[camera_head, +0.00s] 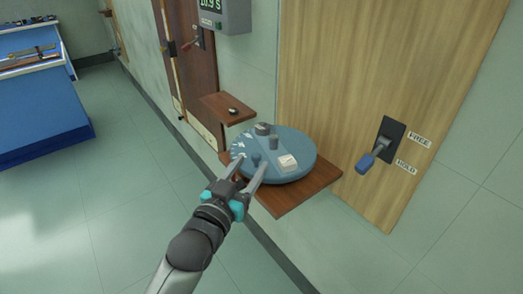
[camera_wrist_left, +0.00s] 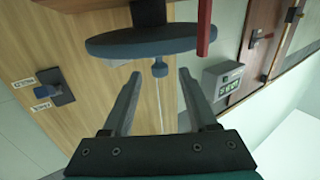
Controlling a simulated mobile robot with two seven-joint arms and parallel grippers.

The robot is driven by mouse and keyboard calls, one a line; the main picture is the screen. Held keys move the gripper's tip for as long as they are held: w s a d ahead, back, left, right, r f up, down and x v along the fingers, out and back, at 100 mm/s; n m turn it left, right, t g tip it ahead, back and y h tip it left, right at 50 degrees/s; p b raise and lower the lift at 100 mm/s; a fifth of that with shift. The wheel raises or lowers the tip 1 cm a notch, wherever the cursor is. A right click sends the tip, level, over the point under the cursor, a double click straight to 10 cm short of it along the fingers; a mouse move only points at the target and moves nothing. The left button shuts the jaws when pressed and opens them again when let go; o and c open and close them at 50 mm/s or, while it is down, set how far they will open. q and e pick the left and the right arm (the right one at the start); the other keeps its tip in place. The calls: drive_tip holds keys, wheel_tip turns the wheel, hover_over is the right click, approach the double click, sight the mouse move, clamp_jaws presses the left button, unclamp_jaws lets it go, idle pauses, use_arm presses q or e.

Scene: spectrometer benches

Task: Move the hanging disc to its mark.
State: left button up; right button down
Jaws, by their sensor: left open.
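A blue disc (camera_head: 300,174) sits over a brown wooden shelf (camera_head: 290,205) at the wall in the head view. I cannot tell whether it touches the shelf. Its top carries a pale scale at the left, small dark posts and a white block (camera_head: 287,163). My left gripper (camera_head: 252,168) is open at the disc's near left edge, its fingertips on either side of a small blue knob (camera_head: 256,158). The upside-down left wrist view shows the disc (camera_wrist_left: 140,42) edge-on, a blue knob (camera_wrist_left: 160,68) between the fingertips and a thin pale line. The mark cannot be made out. My right gripper is out of view.
A blue-handled lever (camera_head: 373,155) is on the wooden panel right of the disc, beside FREE and HOLD labels. A display box (camera_head: 222,16) hangs above. The floor at left is clear up to a blue bench (camera_head: 40,110).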

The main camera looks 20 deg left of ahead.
sight(258, 154)
use_arm(q)
drive_tip(key=shift+w+d+b, duration=0.15)
drive_tip(key=shift+w+b, duration=0.05)
drive_tip(key=shift+w, duration=0.95)
drive_tip(key=shift+w+d+b, duration=0.2)
drive_tip(key=shift+w, duration=1)
drive_tip(key=shift+w+d+b, duration=0.15)
drive_tip(key=shift+w+b, duration=0.05)
drive_tip(key=shift+w, duration=0.95)
clamp_jaws()
